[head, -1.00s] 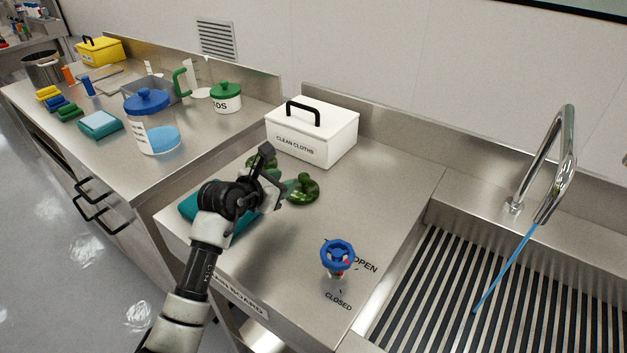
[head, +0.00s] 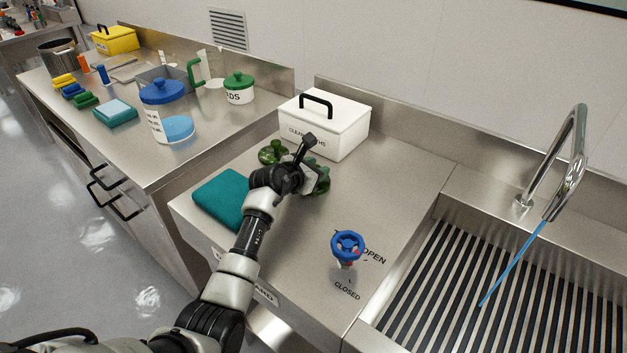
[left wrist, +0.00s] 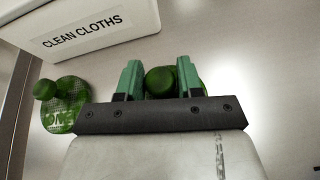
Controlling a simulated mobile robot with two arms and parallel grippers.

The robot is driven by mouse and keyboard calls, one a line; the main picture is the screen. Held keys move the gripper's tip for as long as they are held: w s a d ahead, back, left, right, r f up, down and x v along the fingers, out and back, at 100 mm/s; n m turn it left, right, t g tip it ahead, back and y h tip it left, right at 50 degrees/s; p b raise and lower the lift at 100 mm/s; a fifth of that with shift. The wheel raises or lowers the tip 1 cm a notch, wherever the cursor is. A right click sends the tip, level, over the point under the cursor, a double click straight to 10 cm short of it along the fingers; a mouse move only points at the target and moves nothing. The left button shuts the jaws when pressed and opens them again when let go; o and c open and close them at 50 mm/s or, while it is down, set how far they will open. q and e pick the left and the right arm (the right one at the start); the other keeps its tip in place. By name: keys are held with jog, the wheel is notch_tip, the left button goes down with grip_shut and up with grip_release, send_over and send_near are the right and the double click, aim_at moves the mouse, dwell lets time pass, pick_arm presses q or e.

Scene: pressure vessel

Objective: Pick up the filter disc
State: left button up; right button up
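Two green discs with round knobs stand on the steel bench in front of the white box. One disc (head: 322,183) is largely hidden by my left gripper (head: 313,161); in the left wrist view its knob (left wrist: 160,81) shows between the two green finger pads. My left gripper (left wrist: 159,80) is open around that knob, with narrow gaps on both sides. The other green disc (head: 270,153) stands just to the left; in the left wrist view this disc (left wrist: 66,106) shows a mesh face with partly readable lettering. My right gripper is not in view.
The white CLEAN CLOTHS box (head: 325,124) stands close behind the discs. A folded teal cloth (head: 219,199) lies left of my arm. A blue-handled valve (head: 347,246) stands at the front right, before the sink (head: 500,270). The bench between is clear.

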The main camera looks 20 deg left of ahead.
pick_arm(q)
jog(key=c, duration=0.6)
jog(key=shift+c, duration=0.2)
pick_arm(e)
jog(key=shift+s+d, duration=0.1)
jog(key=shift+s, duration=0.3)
pick_arm(q)
jog(key=shift+r, duration=0.15)
